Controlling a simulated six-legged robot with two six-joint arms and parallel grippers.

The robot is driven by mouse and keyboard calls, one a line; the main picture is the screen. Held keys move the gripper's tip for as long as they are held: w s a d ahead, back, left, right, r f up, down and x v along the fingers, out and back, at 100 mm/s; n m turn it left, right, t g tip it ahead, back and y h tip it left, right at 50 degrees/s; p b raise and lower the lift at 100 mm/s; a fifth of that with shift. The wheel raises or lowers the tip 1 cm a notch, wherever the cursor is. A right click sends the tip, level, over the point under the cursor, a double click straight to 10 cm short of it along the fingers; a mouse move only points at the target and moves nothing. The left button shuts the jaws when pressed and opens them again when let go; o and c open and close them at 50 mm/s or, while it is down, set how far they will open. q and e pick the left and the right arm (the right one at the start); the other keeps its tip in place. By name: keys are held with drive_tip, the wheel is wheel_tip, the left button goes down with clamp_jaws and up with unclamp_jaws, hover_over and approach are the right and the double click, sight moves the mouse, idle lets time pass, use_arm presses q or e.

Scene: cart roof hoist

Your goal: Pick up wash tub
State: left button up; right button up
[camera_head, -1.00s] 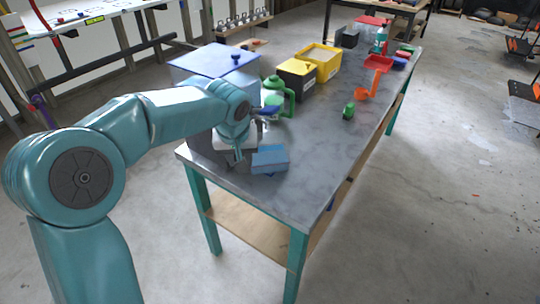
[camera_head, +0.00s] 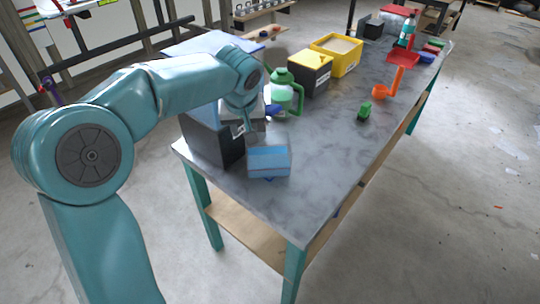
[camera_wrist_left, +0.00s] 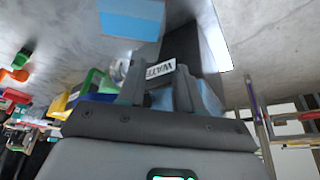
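A dark box with a white label, which I take to be the wash tub (camera_head: 205,143), stands at the near left corner of the table in the head view. My left gripper (camera_head: 241,128) is at the box's right side, pointing down. In the left wrist view its fingers (camera_wrist_left: 168,88) are apart, with the label showing between them. Contact with the box cannot be told. My right gripper is out of view.
A blue sponge-like block (camera_head: 269,161) lies just right of the box. The table's front right is clear.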

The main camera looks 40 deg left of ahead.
sight(268, 155)
use_arm(q)
drive_tip(key=x, duration=1.4)
drive_tip(key=shift+s+f, duration=0.1)
drive_tip(key=shift+f, duration=0.1)
drive_tip(key=shift+s, duration=0.1)
drive_tip(key=shift+d+r, duration=0.1)
drive_tip(key=c, duration=0.3)
clamp_jaws()
